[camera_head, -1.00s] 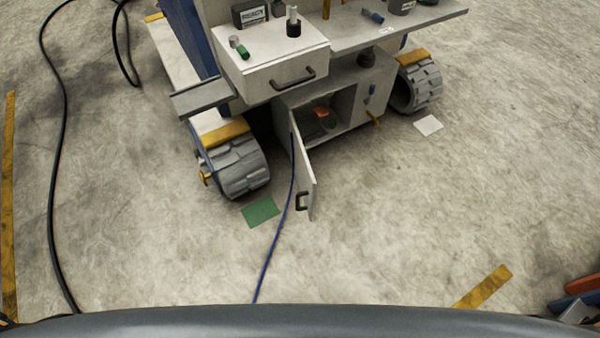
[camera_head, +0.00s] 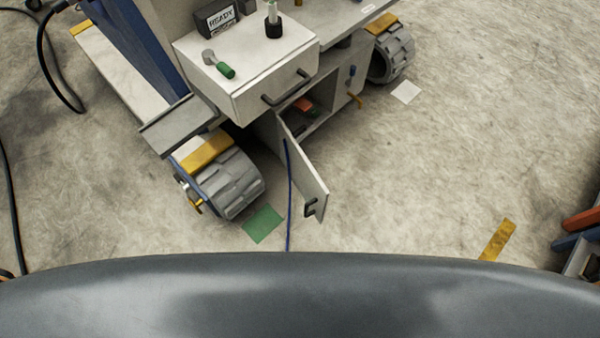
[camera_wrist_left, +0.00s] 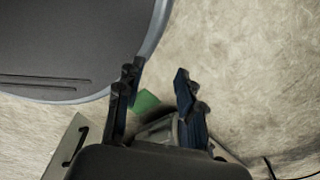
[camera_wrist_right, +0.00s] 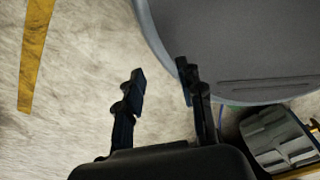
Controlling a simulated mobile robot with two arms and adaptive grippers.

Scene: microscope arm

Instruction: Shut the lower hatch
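The lower hatch (camera_head: 302,178) is a pale door with a dark handle (camera_head: 315,207). It stands wide open, swung out toward me from the lower compartment (camera_head: 318,112) of the white cabinet. A blue cable (camera_head: 289,205) runs down along the hatch to the floor. My left gripper (camera_wrist_left: 155,82) is open and empty in the left wrist view. A pale panel with a dark handle (camera_wrist_left: 72,146) shows at that view's lower left. My right gripper (camera_wrist_right: 160,78) is open and empty above bare floor. Neither gripper shows in the head view.
A grey wheel (camera_head: 228,184) stands left of the hatch and another (camera_head: 391,56) at the back right. A green floor patch (camera_head: 263,224) lies near the hatch. Floor to the right is mostly clear.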

